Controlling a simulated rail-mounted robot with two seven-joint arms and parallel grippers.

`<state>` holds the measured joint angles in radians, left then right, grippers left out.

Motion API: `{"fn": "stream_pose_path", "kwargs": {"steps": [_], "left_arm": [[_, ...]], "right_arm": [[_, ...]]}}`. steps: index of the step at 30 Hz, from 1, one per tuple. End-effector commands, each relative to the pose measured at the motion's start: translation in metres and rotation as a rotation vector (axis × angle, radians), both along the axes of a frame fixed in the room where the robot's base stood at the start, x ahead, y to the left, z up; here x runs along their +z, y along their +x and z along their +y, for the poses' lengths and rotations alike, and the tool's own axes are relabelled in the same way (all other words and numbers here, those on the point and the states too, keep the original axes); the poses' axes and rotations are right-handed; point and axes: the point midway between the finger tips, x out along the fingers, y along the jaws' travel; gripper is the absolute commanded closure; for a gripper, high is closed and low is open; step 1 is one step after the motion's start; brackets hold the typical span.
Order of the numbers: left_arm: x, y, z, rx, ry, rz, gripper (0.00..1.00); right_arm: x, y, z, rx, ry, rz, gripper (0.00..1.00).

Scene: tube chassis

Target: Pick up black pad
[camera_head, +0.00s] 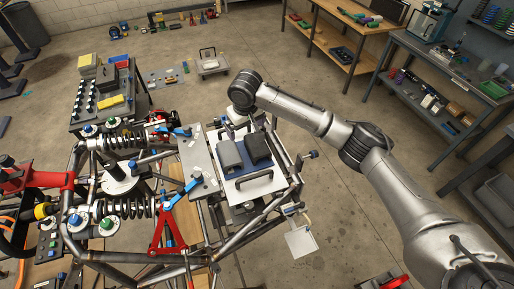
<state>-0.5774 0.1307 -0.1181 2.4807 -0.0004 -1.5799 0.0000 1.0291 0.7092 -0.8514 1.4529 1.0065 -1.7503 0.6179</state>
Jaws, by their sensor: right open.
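Two dark pads lie side by side on a pale tray (262,186) at the middle of the tube chassis. The right one (257,147) looks blacker, and the left one (229,153) looks dark grey. I cannot tell for sure which is the black pad. My right arm reaches in from the right. My right gripper (236,119) is small in view, partly hidden under its wrist, just beyond the far edge of the pads. It is open and apart from both pads. My left gripper is not in view.
The tube chassis (235,240) with shock absorbers (122,209) and red stands (172,228) fills the left and middle. A dark bench (108,95) stands behind it at left. Workbenches (447,68) line the right back. Concrete floor is open behind the chassis.

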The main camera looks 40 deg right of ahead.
Motion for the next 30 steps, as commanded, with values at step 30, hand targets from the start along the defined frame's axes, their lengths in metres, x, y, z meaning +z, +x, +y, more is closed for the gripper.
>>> {"fn": "stream_pose_path", "kwargs": {"steps": [30], "left_arm": [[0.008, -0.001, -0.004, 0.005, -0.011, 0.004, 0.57]], "right_arm": [[-0.078, -0.001, -0.044, -0.226, 0.061, 0.124, 0.0]]}}
